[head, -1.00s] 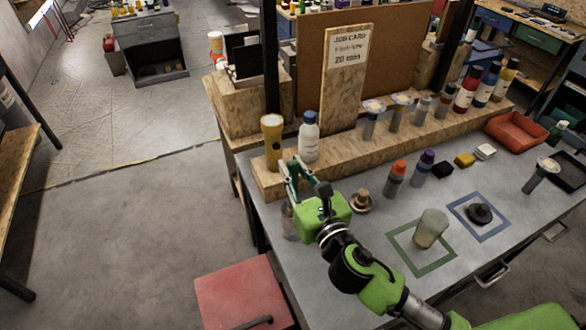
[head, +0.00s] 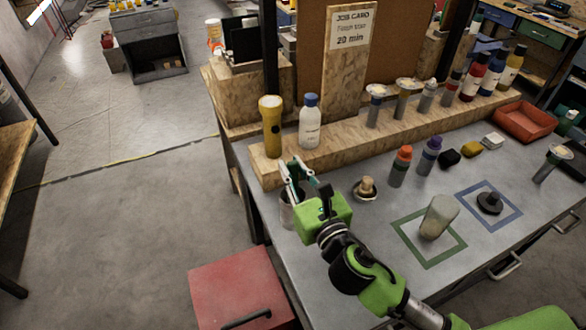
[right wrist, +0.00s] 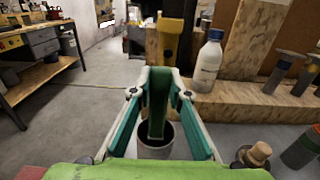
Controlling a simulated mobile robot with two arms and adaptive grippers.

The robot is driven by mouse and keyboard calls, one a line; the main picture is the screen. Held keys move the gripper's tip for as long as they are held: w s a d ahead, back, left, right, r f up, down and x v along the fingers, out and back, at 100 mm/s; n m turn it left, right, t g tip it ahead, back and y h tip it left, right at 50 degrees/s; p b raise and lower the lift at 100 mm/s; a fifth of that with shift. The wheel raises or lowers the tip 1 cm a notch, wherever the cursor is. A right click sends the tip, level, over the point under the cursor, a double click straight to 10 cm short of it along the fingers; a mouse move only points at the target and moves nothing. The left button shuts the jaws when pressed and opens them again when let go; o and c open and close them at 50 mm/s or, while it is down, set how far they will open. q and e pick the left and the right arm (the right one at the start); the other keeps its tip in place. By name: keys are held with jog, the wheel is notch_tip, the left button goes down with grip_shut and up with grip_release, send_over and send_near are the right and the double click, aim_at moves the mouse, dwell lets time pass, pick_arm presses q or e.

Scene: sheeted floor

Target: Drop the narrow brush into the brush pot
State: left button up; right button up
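The brush pot (head: 287,216) is a grey cylinder at the table's near left corner, partly behind my right gripper in the head view. In the right wrist view the pot (right wrist: 155,148) shows its dark open mouth just beyond the fingers. My right gripper (head: 298,172) is above the pot, its fingers closed in on a slim dark green piece, which looks like the narrow brush (right wrist: 157,112). The brush stands roughly upright between the fingertips, with its lower end over the pot's mouth. Whether it touches the pot is unclear. My left gripper is out of view.
A yellow flashlight (head: 271,130) and a white bottle (head: 310,125) stand on the wooden ledge behind the pot. A small dish with a brown knob (head: 366,189) is to the right. A red box (head: 238,287) is below.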

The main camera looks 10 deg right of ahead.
jog(key=o, duration=0.5)
jog(key=s+d, duration=0.2)
jog(key=s, duration=0.7)
jog(key=shift+s+b, duration=0.4)
